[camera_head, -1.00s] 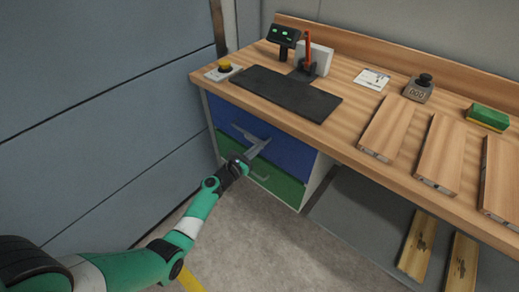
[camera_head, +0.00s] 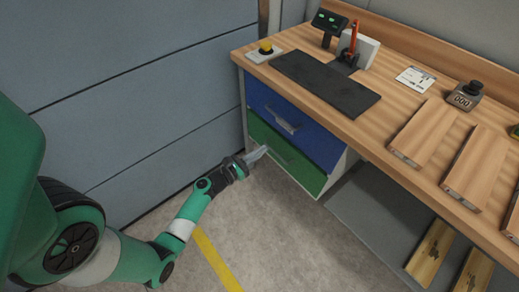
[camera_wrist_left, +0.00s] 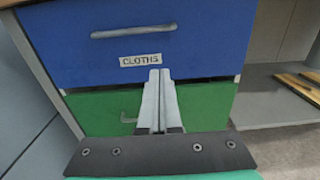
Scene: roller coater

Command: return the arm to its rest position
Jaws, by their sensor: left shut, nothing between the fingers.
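My left gripper (camera_head: 262,151) is shut and empty, in front of the green drawer (camera_head: 300,170) of the cabinet under the workbench. In the left wrist view the shut fingers (camera_wrist_left: 156,75) point at the drawer fronts and partly hide the green drawer (camera_wrist_left: 205,103) and its handle. The blue drawer (camera_head: 312,143) above it carries a handle and a label reading CLOTHS (camera_wrist_left: 141,60). Both drawers look nearly closed, with a dark gap between them. I cannot tell whether the fingers touch the green drawer. My right gripper is not in view.
The wooden workbench (camera_head: 395,140) holds a black mat (camera_head: 325,82), a yellow button (camera_head: 265,47), a counter device (camera_head: 465,95) and several wooden boards. More boards (camera_head: 430,253) stand below on the right. A grey wall (camera_head: 130,75) is at the left. The floor (camera_head: 290,235) before the cabinet is clear.

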